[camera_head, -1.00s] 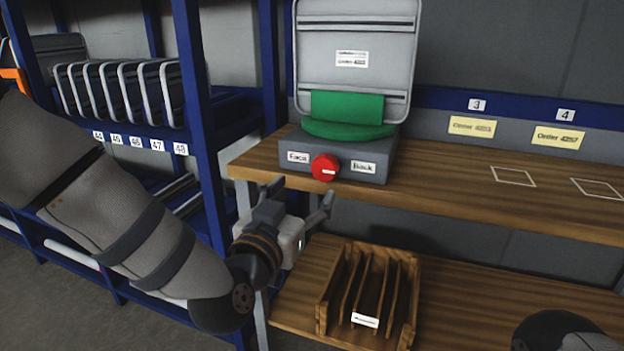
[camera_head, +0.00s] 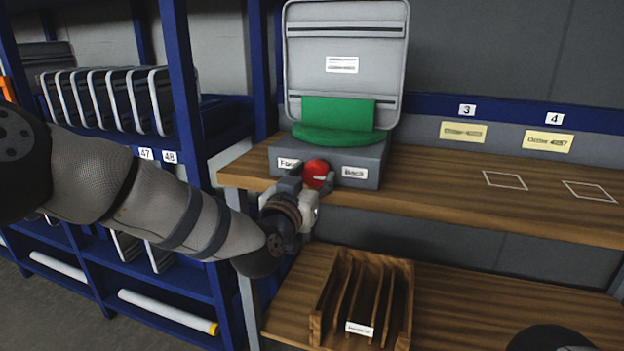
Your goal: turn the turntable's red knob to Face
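The turntable's grey base (camera_head: 340,156) stands on the upper wooden shelf. Its red knob (camera_head: 317,170) is on the front between the "Face" label (camera_head: 289,163) and the "Back" label (camera_head: 354,173). The green holder (camera_head: 338,120) on top carries a grey sign panel (camera_head: 345,40) showing its back, with a white sticker. My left gripper (camera_head: 311,185) is right at the knob, with its fingers on either side of its lower part. Whether they touch it is unclear. The finger hides part of "Face", and the knob's pointer is hidden. My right gripper is out of view.
A wooden slotted rack (camera_head: 362,300) stands on the lower shelf below my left gripper. A blue frame (camera_head: 190,130) with several stored panels is at the left. The upper shelf right of the turntable is clear, with marked squares (camera_head: 505,180).

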